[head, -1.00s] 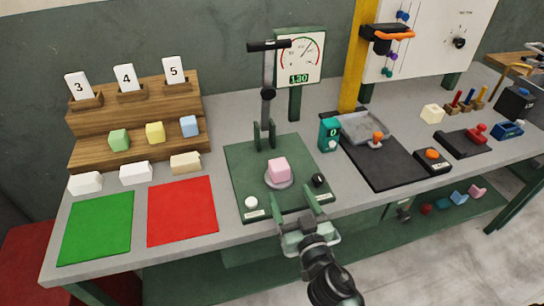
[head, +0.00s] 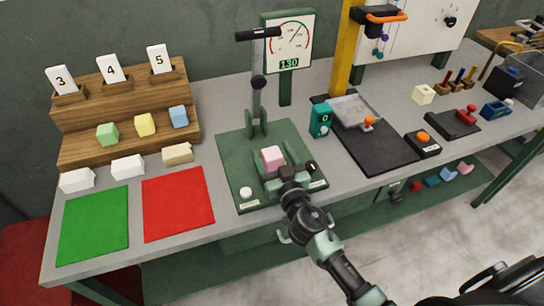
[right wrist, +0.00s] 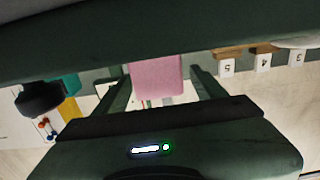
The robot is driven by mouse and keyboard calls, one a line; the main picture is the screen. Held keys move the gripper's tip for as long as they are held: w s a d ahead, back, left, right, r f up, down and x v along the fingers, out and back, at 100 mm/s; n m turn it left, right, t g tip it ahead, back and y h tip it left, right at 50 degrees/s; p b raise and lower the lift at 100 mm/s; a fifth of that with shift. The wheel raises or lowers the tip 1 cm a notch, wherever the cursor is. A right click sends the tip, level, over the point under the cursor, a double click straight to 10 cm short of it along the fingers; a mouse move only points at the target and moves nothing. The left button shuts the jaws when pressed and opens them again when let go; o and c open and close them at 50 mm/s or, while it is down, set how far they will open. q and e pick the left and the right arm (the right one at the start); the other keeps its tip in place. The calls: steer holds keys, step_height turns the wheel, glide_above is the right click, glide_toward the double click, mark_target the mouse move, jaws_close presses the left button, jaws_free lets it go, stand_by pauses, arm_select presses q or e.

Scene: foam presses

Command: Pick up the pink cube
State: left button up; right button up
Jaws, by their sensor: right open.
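In the right wrist view the cube (right wrist: 157,76) shows between the two fingers (right wrist: 162,88), with a gap on each side. Part of the plate is hidden by the gripper. My left gripper is not in view.
A dial gauge (head: 287,42) reading 130 stands behind the press. A white knob (head: 246,193) and a black knob (head: 311,167) flank the gripper on the base. Green (head: 95,225) and red (head: 178,204) mats lie left. A teal box (head: 320,120) and black pad (head: 378,150) stand right.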

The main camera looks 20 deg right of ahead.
steer(key=c, duration=1.3)
jaws_close()
steer(key=shift+r, duration=0.15)
step_height(320, 180, up, 10)
steer(key=p, duration=0.4)
step_height(320, 180, up, 10)
glide_above(272, 153)
